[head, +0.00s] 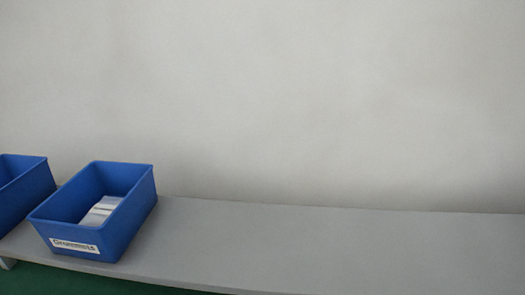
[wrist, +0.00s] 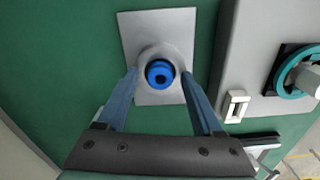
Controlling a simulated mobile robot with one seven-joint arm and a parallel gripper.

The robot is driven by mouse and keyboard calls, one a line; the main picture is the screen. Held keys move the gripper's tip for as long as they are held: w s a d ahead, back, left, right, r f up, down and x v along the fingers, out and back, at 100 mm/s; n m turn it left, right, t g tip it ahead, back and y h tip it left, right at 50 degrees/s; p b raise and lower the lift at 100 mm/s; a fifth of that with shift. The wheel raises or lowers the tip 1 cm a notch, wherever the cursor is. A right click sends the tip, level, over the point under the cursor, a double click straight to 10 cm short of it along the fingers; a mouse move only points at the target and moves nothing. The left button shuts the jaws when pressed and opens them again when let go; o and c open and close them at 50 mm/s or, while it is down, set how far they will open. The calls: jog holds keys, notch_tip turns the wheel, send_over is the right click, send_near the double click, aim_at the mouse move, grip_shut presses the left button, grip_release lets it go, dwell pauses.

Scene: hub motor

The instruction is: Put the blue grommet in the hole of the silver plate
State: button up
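The silver plate (wrist: 131,25) lies on a green surface in the wrist view, with a raised round collar near its middle. The blue grommet (wrist: 160,73) sits at that collar, its round face with a dark centre towards the camera. I cannot tell how deep it is in the hole. My gripper (wrist: 159,75) is open, its two fingers spread to the left and right of the collar and grommet. Gaps show between the fingertips and the grommet. The head view shows neither plate nor gripper.
In the wrist view, a grey housing (wrist: 247,50) with a teal ring (wrist: 283,75) stands close on the right. In the head view, a labelled blue bin (head: 127,222) with pale items and a second blue bin (head: 28,196) stand on a grey shelf (head: 300,245), clear on the right.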

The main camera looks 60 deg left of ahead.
dwell(0.3)
notch_tip(320, 180, up, 13)
dwell(0.5)
jog(key=shift+s, duration=0.1)
